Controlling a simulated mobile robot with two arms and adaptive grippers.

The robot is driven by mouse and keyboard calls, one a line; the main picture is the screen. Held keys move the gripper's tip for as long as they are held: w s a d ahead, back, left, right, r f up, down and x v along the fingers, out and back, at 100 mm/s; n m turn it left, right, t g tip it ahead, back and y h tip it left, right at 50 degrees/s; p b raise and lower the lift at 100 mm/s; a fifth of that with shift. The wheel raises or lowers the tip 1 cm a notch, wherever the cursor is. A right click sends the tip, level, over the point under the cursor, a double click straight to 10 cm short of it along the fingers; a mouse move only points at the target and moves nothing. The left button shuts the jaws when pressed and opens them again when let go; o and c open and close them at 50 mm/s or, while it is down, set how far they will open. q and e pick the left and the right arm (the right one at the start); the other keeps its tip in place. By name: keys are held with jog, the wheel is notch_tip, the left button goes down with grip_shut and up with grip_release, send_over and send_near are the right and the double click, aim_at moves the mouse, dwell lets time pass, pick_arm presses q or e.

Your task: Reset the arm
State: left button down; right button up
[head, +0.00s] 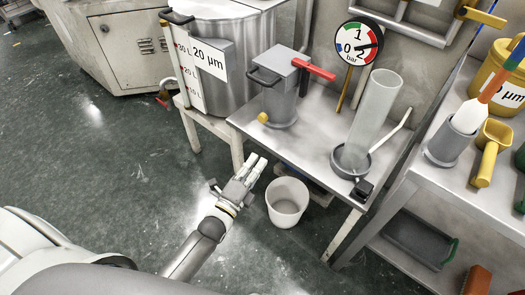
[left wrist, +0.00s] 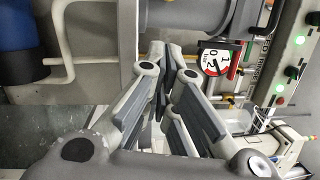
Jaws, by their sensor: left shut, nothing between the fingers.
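My left arm reaches in from the lower left in the head view. My left gripper (head: 256,163) is shut and empty, in the air in front of the steel table (head: 312,150) and just up and left of the white bucket (head: 288,197). In the left wrist view the fingers of my left gripper (left wrist: 164,50) point away from the camera with nothing held between them. My right gripper shows in neither view.
On the table stand a grey box-shaped unit with a red lever (head: 281,95) and a clear cylinder (head: 372,118). A pressure gauge (head: 358,43) rises behind. A steel drum (head: 225,50) stands behind left, a shelf (head: 415,185) right. The floor at left is open.

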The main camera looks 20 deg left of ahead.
pick_arm(q)
jog(key=shift+s+a, duration=0.1)
jog(key=shift+s, duration=0.5)
jog(key=shift+f, duration=0.15)
